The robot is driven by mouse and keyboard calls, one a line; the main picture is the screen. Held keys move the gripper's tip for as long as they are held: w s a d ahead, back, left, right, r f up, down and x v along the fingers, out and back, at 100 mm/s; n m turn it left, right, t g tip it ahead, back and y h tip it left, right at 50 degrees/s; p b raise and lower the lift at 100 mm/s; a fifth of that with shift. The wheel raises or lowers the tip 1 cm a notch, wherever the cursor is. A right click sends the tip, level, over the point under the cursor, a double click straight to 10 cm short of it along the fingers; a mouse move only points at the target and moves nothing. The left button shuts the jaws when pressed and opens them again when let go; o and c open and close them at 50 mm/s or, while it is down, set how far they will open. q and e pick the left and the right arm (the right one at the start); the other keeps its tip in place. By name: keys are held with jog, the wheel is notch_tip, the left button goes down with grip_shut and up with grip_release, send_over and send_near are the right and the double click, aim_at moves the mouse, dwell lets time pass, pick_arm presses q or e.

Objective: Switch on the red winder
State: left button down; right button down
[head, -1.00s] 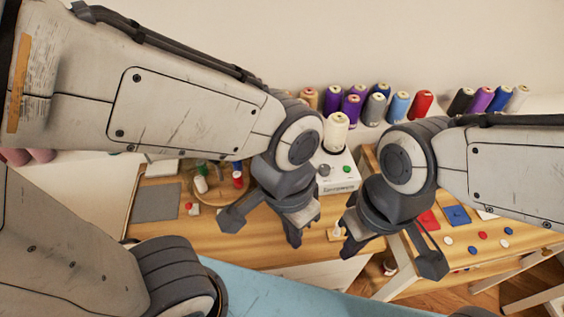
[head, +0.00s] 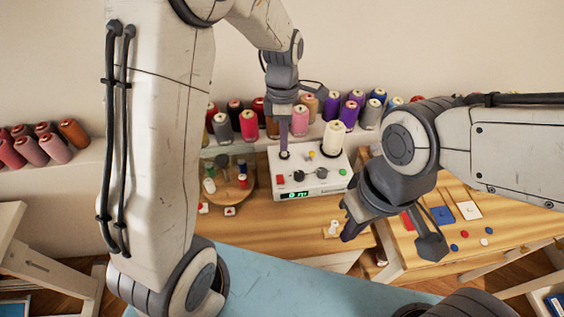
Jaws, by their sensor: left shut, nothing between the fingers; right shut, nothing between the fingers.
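A white box-shaped winder (head: 325,186) stands on the wooden table, with a cream thread cone (head: 333,138) at its back right. Its top has a red square (head: 281,178), dark knobs or parts, a small yellow piece and a green button (head: 342,172). A display (head: 295,195) on its front is lit green. My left gripper (head: 284,153) is shut and points down, its tip at a dark round part on the winder's back left; I cannot tell if they touch. My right gripper (head: 348,228) is shut and empty, in front of the winder's right side.
A round wooden tray (head: 232,198) with small spools is left of the winder. Blue, white and red patches and buttons lie at right. Bare table shows in front of the winder.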

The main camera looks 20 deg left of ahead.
aim_at(281, 182)
pick_arm(q)
jog(key=shift+w+a+f+n, duration=0.3)
jog(key=shift+w+a+n, duration=0.45)
jog(key=shift+n, duration=0.35)
pick_arm(e)
jog(key=shift+r, duration=0.3)
